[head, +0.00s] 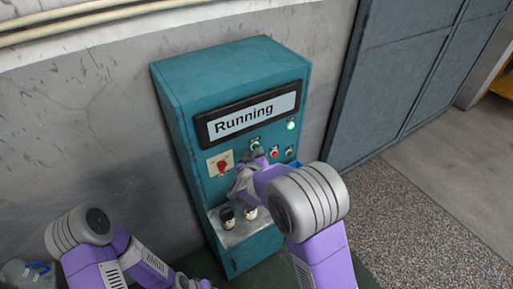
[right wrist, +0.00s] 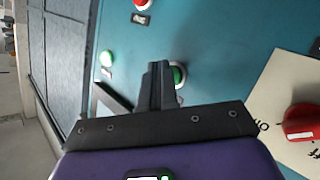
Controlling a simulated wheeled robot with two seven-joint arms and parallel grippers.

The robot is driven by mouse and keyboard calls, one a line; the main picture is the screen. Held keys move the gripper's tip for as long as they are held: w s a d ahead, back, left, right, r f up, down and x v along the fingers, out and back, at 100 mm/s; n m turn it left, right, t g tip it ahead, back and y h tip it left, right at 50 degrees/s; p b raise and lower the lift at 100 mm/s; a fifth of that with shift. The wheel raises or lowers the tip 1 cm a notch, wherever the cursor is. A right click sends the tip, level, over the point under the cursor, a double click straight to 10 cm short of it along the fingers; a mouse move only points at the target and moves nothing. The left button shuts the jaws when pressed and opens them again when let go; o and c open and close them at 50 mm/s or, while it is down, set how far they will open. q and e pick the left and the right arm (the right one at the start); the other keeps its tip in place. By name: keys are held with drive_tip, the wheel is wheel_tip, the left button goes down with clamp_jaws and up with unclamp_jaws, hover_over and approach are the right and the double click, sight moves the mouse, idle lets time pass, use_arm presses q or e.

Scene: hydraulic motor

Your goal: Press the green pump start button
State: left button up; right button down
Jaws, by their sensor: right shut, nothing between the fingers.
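The teal control cabinet (head: 178,105) stands against the wall, and its display (head: 250,113) reads "Running". The green pump start button (head: 255,145) is on its front panel, just above my right gripper (head: 243,180) in the head view. In the right wrist view my right gripper (right wrist: 160,87) is shut and empty, its fingertips in front of the green button (right wrist: 180,76) and hiding its left part. I cannot tell whether they touch it. My left arm is at the lower left in the head view; its gripper cannot be made out.
Two dark-capped fittings (head: 227,215) stand on the lower ledge. Grey doors (head: 395,75) stand to the right.

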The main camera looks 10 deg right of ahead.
drive_tip(key=shift+s+d, duration=0.25)
drive_tip(key=shift+s, duration=0.45)
drive_tip(key=shift+s, duration=0.1)
drive_tip(key=shift+s+d, duration=0.3)
drive_tip(key=shift+s, duration=0.45)
drive_tip(key=shift+s+d, duration=0.25)
drive_tip(key=shift+s, duration=0.5)
drive_tip(key=shift+s+d, duration=0.3)
drive_tip(key=shift+s, duration=0.45)
drive_tip(key=shift+f, duration=0.1)
